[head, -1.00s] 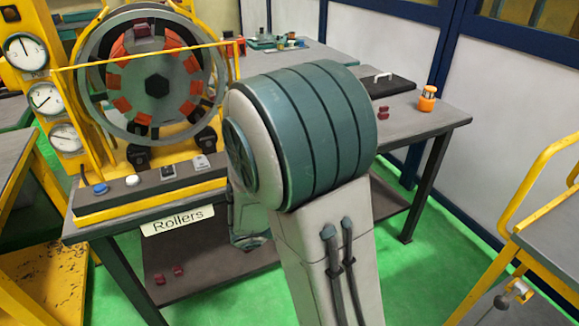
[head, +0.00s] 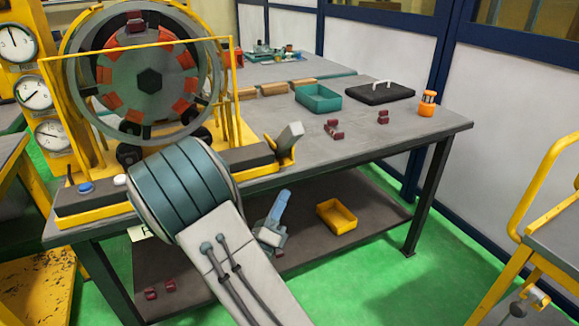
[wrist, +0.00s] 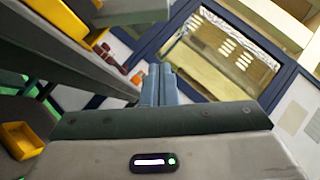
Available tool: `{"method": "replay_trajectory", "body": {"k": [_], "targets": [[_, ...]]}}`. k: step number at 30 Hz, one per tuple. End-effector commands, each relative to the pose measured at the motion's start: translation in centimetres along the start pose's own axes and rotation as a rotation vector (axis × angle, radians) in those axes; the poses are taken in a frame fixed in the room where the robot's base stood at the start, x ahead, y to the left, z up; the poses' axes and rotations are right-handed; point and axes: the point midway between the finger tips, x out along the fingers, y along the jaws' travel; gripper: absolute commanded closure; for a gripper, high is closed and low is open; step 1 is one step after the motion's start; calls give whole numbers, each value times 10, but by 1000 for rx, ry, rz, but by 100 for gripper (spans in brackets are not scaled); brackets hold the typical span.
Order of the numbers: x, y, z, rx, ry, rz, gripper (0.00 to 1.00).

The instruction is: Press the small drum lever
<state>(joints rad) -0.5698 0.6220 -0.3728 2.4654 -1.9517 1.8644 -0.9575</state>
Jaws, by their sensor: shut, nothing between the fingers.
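The drum machine (head: 150,84) stands at the left of the workbench, with a large grey ring and orange-red blocks. Its dark control strip (head: 90,197) carries a blue button (head: 86,188) and a white button (head: 120,180); my arm hides the strip's middle. A grey block on a yellow bracket (head: 290,137) tilts up at the strip's right end; I cannot tell whether it is the small drum lever. My gripper (head: 285,194) is in front of the bench, below its top and clear of the machine. In the wrist view its blue fingers (wrist: 158,70) are together and empty.
A yellow bin (head: 337,216) sits on the lower shelf. A yellow-railed cart (head: 540,235) stands right.

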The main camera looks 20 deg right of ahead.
Motion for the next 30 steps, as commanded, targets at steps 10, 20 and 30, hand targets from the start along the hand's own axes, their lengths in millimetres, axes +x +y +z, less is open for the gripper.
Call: {"method": "replay_trajectory", "body": {"k": [10,20,30], "targets": [[62,-1,-1,3,6,-5,100],[114,-1,17,4,1,-2,100],[125,-1,28,1,2,-1,100]]}}
